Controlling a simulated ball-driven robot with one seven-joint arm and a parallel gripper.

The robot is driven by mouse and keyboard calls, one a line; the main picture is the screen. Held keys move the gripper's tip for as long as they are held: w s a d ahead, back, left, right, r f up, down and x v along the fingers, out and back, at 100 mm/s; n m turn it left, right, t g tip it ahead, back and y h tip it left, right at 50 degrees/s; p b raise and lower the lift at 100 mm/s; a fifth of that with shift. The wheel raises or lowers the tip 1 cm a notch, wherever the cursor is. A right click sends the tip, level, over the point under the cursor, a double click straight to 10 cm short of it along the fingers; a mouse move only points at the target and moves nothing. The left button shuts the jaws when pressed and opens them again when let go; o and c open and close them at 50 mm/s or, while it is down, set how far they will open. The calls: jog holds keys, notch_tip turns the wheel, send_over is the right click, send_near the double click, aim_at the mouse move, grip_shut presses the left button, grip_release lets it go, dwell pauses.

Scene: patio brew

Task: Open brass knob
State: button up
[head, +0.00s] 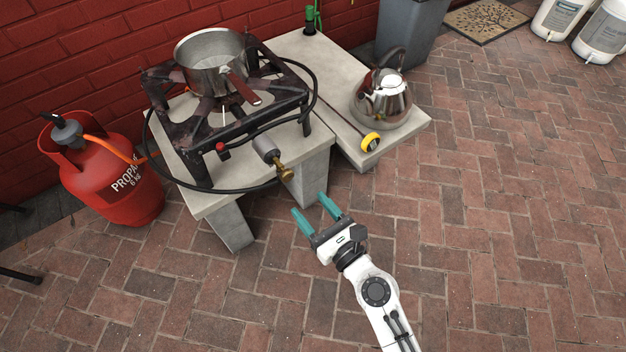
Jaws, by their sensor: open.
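The brass knob (286,172) sticks out toward me at the end of a grey cylindrical valve body (266,150) on the front of the burner stand (228,104). My gripper (314,204) is open and empty, its two teal fingers pointing up and left toward the knob. The fingertips look a short way to the lower right of the knob, apart from it in the picture. The exact depth gap cannot be told from this one view. The knob is not hidden.
A pot (214,62) sits on the burner. A kettle (383,98) and a yellow-ended rod (370,142) are on the right slab (322,62). A red propane cylinder (112,172) stands at left. A black hose (150,150) loops around the burner. Brick paving at right is clear.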

aim_at(289, 179)
jog(key=x, duration=1)
jog(key=shift+w+a+b, duration=0.2)
jog(key=shift+w+b, duration=0.1)
jog(key=shift+b, duration=0.1)
jog(key=shift+c, duration=0.2)
jog(key=shift+f, duration=0.1)
jog(key=c, duration=1)
